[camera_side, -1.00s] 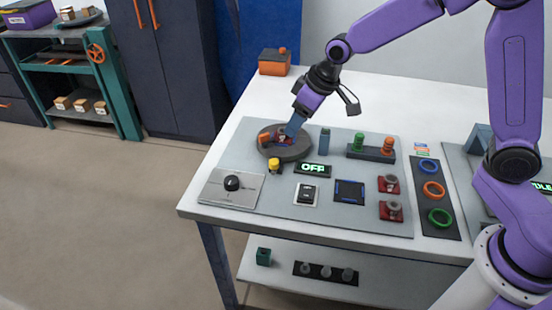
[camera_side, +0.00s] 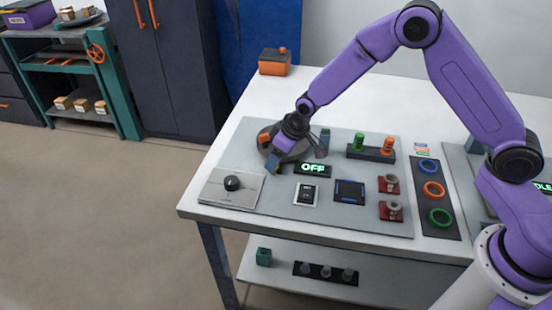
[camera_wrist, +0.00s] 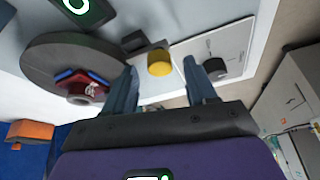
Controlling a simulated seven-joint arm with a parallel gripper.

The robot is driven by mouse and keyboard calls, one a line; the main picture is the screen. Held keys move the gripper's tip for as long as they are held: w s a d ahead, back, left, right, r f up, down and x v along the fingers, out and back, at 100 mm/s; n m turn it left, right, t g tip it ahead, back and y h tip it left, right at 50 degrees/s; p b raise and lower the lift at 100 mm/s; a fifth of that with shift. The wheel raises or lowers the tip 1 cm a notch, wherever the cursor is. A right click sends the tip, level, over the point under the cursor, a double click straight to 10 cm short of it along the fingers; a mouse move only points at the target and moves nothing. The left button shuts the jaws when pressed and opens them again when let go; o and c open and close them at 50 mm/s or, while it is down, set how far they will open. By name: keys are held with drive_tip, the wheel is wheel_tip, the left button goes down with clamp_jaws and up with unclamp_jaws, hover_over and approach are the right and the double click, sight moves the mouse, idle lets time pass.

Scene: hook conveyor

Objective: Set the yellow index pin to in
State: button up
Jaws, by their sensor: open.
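The yellow index pin (camera_wrist: 159,63) shows in the wrist view as a round yellow knob at the edge of the dark turntable (camera_wrist: 45,52). My gripper (camera_wrist: 162,80) is open, with one blue finger on each side of the pin in that view. Whether the fingers touch the pin or are still above it, I cannot tell. In the side view my gripper (camera_side: 272,165) is low at the front of the turntable (camera_side: 300,153) and hides the pin. A red part with blue strips (camera_wrist: 82,86) sits on the turntable.
A panel with a black dial (camera_side: 232,183) lies left of the pin. An OFF display (camera_side: 313,170) and a black switch (camera_side: 305,194) are to its right. An orange box (camera_side: 274,63) is at the back.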

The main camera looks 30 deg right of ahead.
drive_tip(key=shift+w+a+f, duration=0.15)
drive_tip(key=shift+w+f, duration=0.1)
drive_tip(key=shift+f, duration=0.35)
drive_tip(key=shift+c, duration=0.3)
clamp_jaws()
drive_tip(key=shift+w+d, duration=0.7)
drive_tip(key=shift+d, duration=0.1)
drive_tip(key=shift+o, duration=0.3)
unclamp_jaws()
drive_tip(key=v, duration=1.7)
drive_tip(key=shift+r, duration=0.15)
